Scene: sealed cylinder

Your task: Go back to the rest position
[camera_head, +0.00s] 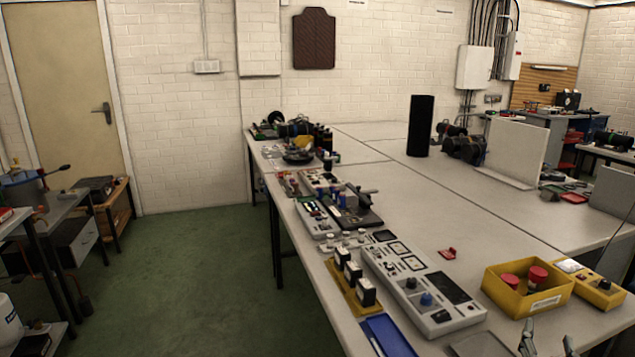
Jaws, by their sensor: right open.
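My right gripper (548,338) shows only by its fingertips at the bottom edge, right of the middle. Its two fingers are apart, with nothing seen between them. It is in front of a yellow bin (522,306) on the long table. Two red-topped cylinders (537,275) are inside the bin. A tall black cylinder (420,125) stands upright farther back on the table. My left gripper is not in view.
The long grey table (440,205) has bare room in its middle. Instrument boxes (422,287) line its left edge, and a small red piece (447,253) lies beside them. A yellow box (598,287) is right of the bin. Green floor (200,270) is clear at left.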

